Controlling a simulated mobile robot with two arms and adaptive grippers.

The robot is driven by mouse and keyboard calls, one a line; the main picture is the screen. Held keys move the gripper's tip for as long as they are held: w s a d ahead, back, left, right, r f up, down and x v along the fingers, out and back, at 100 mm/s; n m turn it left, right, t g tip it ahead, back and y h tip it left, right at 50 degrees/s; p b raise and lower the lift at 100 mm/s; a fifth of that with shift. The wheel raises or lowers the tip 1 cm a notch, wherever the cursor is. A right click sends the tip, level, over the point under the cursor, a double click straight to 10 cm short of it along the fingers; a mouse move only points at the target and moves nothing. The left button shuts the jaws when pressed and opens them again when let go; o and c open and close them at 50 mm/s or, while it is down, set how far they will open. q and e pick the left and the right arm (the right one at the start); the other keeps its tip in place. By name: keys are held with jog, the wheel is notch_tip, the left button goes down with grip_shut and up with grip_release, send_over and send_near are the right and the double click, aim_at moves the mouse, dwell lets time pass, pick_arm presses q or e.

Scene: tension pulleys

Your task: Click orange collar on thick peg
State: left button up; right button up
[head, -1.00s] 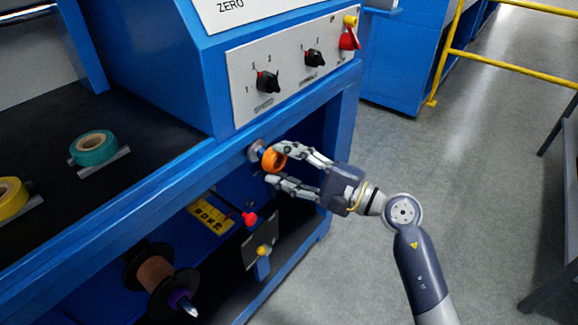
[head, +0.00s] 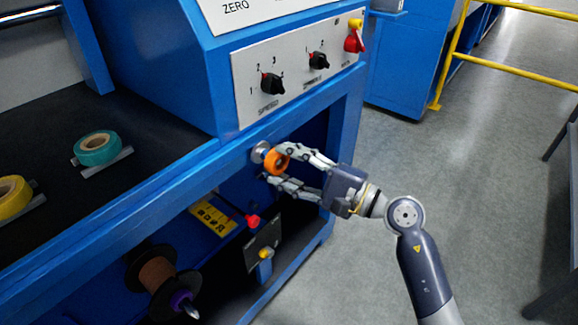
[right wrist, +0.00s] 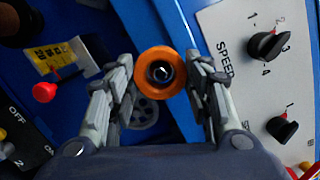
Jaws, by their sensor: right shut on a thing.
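The orange collar (head: 277,161) is a thick ring in front of the machine's blue side, below the control panel. My right gripper (head: 275,163) is shut on it, one finger on each side. In the right wrist view the collar (right wrist: 143,64) faces me between the fingertips (right wrist: 160,70). Its opening shows a dark ring with a bright centre, possibly a peg end. A grey round mount (head: 260,152), probably the thick peg's base, sits directly behind the collar. I cannot tell how far the collar is over the peg. My left gripper is not in view.
The panel (head: 297,75) with black knobs and a red switch (head: 354,40) is just above the hand. A red-tipped lever (head: 253,222) and a copper-coloured spool (head: 157,274) are below. Teal (head: 99,149) and yellow (head: 12,196) rolls lie left.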

aim_at(281, 161)
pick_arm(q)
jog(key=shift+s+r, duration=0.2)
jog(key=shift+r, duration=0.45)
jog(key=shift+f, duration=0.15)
pick_arm(e)
jog(key=shift+w+a, duration=0.2)
jog(key=shift+a, duration=0.05)
pick_arm(q)
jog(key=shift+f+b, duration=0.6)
jog(key=shift+b, duration=0.1)
pick_arm(e)
jog(key=shift+x, duration=1.15)
jog(key=shift+w, duration=0.15)
